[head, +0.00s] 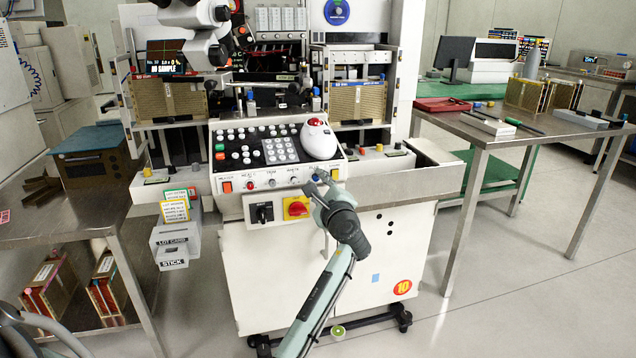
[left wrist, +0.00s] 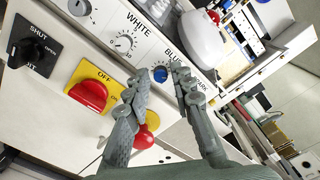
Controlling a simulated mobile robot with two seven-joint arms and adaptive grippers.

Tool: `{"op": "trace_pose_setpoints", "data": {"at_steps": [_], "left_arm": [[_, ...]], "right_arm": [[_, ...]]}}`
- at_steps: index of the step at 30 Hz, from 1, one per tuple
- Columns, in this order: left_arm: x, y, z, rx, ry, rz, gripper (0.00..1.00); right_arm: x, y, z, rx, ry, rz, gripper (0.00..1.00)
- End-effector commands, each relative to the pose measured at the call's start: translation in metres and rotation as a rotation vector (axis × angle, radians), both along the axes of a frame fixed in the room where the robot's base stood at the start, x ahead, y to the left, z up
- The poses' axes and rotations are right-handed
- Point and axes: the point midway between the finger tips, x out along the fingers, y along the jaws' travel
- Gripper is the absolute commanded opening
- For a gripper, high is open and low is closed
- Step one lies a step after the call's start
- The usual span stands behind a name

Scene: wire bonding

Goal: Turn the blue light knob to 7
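The blue light knob (left wrist: 160,74) is on the white front panel in the left wrist view, beside the printed word BLUE. Its dial setting is too small to read. My left gripper (left wrist: 157,80) is open, with one finger on each side of the knob in the picture. I cannot tell whether the fingertips touch it. In the head view my left gripper (head: 322,188) is at the right part of the machine's control panel (head: 256,182), and it partly covers the knob area. My right gripper is not in view.
The white light knob (left wrist: 124,43) is beside the blue one. A white mouse-shaped device (head: 318,140) lies on the panel top.

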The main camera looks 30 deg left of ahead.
Motion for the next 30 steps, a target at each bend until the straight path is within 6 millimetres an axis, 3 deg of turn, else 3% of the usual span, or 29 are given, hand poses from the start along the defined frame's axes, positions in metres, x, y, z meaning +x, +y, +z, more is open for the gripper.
{"op": "trace_pose_setpoints", "data": {"at_steps": [14,30], "left_arm": [[-0.006,-0.008,0.000,0.000,-0.001,-0.001,0.34],[-0.071,-0.084,0.000,0.000,0.000,-0.001,0.34]], "right_arm": [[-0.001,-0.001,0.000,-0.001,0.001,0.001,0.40],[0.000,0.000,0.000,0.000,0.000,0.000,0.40]]}}
